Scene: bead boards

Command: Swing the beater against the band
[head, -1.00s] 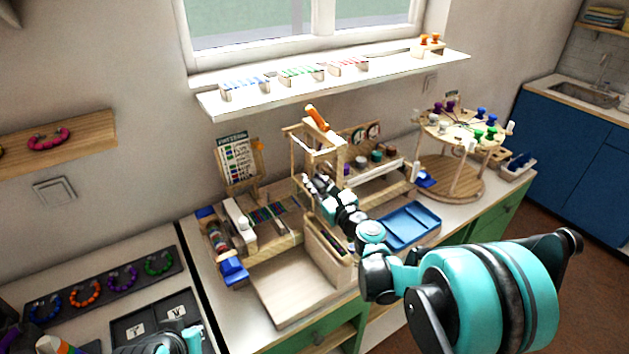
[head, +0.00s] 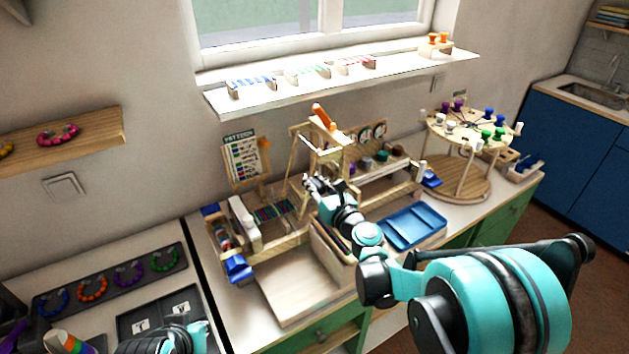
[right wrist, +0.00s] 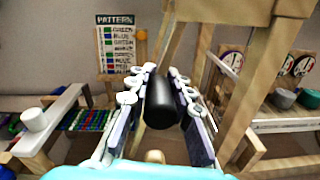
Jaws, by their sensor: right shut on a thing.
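The bead band (head: 272,213), with rows of coloured beads, lies on the wooden loom left of my right gripper. It also shows at the left in the right wrist view (right wrist: 88,121). The beater (head: 298,150) is a light wooden frame beside the band, and its upright tilts in the right wrist view. My right gripper (head: 314,184) is shut around a black cylinder (right wrist: 161,102), which looks like the beater's grip. The fingers hide part of it. My left gripper (head: 165,343) is at the bottom edge, mostly cut off, with its fingers not clear.
A pattern card (head: 241,157) stands behind the loom. A blue tray (head: 413,228) lies right of my right arm, and a round peg stand (head: 460,185) is farther right. A wooden tray (head: 292,290) is in front. A shelf (head: 340,85) hangs above.

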